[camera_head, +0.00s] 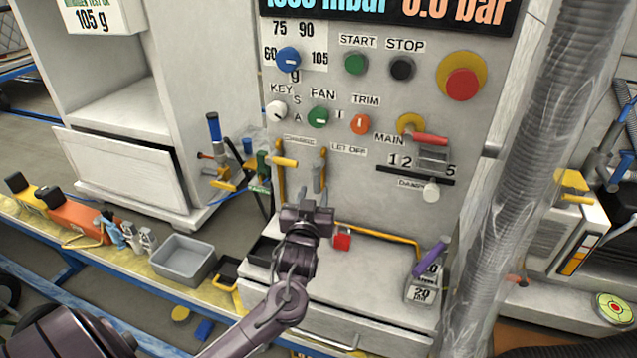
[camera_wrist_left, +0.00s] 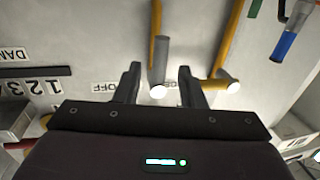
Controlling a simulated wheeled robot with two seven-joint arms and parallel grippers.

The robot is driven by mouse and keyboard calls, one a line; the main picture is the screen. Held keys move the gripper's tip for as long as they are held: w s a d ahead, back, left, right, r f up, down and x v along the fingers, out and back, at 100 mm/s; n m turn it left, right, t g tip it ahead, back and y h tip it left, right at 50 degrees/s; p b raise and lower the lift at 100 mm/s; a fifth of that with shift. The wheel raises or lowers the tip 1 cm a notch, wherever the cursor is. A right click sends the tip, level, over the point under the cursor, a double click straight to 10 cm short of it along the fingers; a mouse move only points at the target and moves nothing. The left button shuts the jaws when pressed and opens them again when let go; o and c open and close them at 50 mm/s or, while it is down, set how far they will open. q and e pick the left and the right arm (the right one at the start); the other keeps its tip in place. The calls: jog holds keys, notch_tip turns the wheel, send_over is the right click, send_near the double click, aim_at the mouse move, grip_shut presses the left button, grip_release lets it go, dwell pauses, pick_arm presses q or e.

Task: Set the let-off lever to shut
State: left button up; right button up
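The let-off lever (camera_head: 318,178) is a grey handle on a yellow pipe on the panel, left of the LET OFF label (camera_head: 349,150). Its handle points down, in line with the pipe. In the left wrist view, which is turned upside down, the handle (camera_wrist_left: 160,62) shows with its pale end between the finger tips. My left gripper (camera_head: 308,207) is open just below and in front of the lever. Its two fingers (camera_wrist_left: 159,82) stand on either side of the handle, with gaps visible. My right gripper is out of view.
The charge lever (camera_head: 285,162) with its yellow handle sticks out close to the left; it also shows in the left wrist view (camera_wrist_left: 216,84). A ribbed hose (camera_head: 540,130) stands at right.

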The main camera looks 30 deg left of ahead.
aim_at(316, 186)
pick_arm(q)
jog(key=x, duration=0.5)
jog(key=shift+w, duration=0.15)
jog(key=shift+f, duration=0.1)
grip_shut()
